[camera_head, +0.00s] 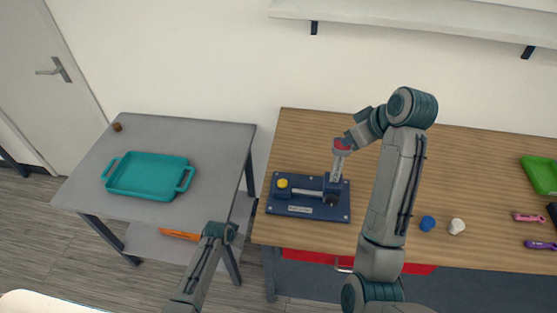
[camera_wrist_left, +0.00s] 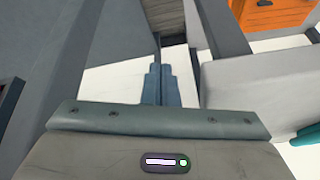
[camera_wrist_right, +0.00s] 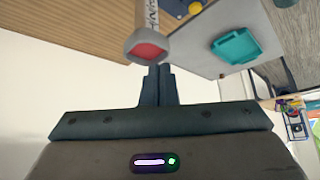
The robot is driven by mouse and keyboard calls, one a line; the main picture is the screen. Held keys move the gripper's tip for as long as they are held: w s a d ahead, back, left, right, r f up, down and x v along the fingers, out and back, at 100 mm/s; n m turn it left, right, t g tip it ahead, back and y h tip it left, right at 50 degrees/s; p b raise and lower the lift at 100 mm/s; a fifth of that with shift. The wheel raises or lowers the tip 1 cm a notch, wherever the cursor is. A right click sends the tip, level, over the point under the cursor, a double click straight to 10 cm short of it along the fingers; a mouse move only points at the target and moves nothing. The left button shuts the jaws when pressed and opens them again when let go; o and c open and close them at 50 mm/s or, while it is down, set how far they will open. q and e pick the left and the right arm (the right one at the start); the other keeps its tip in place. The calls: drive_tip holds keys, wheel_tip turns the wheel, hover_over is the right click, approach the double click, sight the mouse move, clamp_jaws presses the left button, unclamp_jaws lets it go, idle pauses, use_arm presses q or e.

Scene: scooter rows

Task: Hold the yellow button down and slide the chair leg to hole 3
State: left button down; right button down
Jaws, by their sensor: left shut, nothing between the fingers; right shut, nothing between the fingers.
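A dark blue base plate (camera_head: 300,209) lies on the wooden table. A yellow button (camera_head: 283,183) is at its left end, and also shows in the right wrist view (camera_wrist_right: 195,7). A grey horizontal tube (camera_head: 307,192) runs from near the button to a dark block. The grey leg (camera_head: 337,165) rises from the block, slightly tilted, with a red end (camera_head: 342,144). Hole numbers are too small to read. My right gripper (camera_wrist_right: 154,72) is shut and empty beside the leg's red end (camera_wrist_right: 150,52); I cannot tell if they touch. My left gripper (camera_wrist_left: 158,75) is shut and empty, away from the device.
A grey side table (camera_head: 205,145) holds a teal tray (camera_head: 148,176). A blue ball (camera_head: 427,223) and a white lump (camera_head: 457,226) lie right of my right arm. A green tray (camera_head: 541,174) sits farther right. A white shelf (camera_head: 420,18) hangs above.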

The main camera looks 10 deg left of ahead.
use_arm(q)
drive_tip(key=w+d+r+m, duration=0.1)
drive_tip(key=w+d+r, duration=0.1)
drive_tip(key=w+r, duration=0.6)
wheel_tip(320, 180, up, 24)
drive_tip(key=m+h, duration=0.4)
hover_over(282, 183)
drive_tip(key=a, duration=0.1)
drive_tip(key=shift+s+f, duration=0.2)
drive_tip(key=shift+f, duration=1.1)
drive_tip(key=shift+s+f, duration=0.15)
drive_tip(key=shift+f, duration=1.15)
drive_tip(key=shift+f, duration=0.35)
drive_tip(key=shift+f, duration=1.25)
use_arm(e)
drive_tip(key=shift+f, duration=0.15)
